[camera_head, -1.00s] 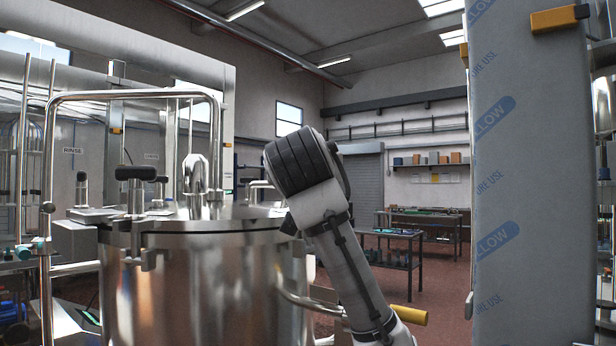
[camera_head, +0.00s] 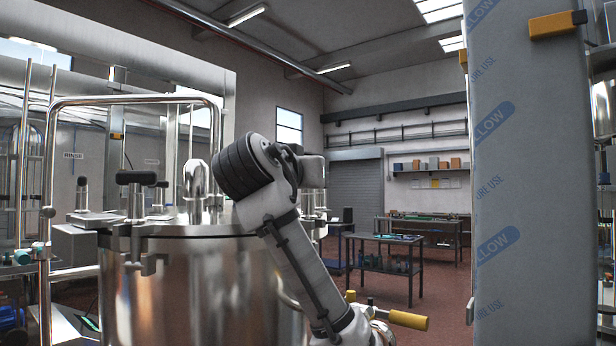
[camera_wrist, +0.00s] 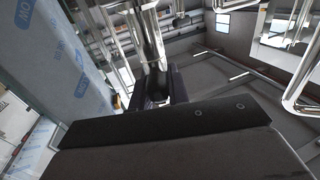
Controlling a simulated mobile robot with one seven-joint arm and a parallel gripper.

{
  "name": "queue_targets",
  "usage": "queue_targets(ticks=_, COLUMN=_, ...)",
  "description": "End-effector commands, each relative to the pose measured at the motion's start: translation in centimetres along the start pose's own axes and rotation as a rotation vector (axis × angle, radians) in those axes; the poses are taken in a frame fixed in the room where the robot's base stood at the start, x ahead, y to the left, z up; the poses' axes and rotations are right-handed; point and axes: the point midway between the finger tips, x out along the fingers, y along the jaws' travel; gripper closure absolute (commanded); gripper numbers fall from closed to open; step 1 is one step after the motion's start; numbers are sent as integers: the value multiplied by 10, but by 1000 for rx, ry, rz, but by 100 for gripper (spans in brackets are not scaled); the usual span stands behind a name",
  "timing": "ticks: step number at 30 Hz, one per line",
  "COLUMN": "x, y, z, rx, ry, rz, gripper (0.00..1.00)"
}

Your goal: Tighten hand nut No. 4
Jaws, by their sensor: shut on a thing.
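The steel vessel (camera_head: 190,290) stands at the left in the head view. Black T-shaped hand nuts on steel stems stand along its lid rim: a near one (camera_head: 136,178), one behind it (camera_head: 160,186) and one at the left (camera_head: 82,182). No nut numbers are readable. In the wrist view my gripper (camera_wrist: 157,92) shows as dark jaws beyond the dark wrist housing. The jaws are shut around the end of a hand nut with a shiny steel stem (camera_wrist: 151,45); its handle is mostly hidden. My gripper is hidden in the head view behind my arm.
A film-wrapped grey column (camera_head: 535,180) stands close on the right; its film also shows in the wrist view (camera_wrist: 60,60). A bent steel tube frame (camera_head: 130,99) rises over the vessel's left side. Work tables (camera_head: 385,240) stand farther back, with open red floor around them.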

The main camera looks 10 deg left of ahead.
Motion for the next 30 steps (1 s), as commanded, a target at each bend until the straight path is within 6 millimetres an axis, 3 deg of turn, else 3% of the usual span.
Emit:
queue_targets(ticks=2, x=0, y=0, z=-1, rx=0, ry=2, rz=-1, gripper=100)
queue_targets(ticks=3, x=0, y=0, z=-1, rx=0, ry=2, rz=-1, gripper=79)
queue_targets(ticks=7, x=0, y=0, z=0, rx=0, ry=1, rz=-1, gripper=62)
queue_targets(ticks=16, x=-1, y=0, z=0, rx=0, ry=1, rz=-1, gripper=61)
queue_targets(ticks=20, x=-11, y=0, z=2, rx=0, ry=2, rz=-2, gripper=61)
queue_targets(ticks=30, x=-87, y=0, z=4, rx=2, ry=5, rz=-4, gripper=61)
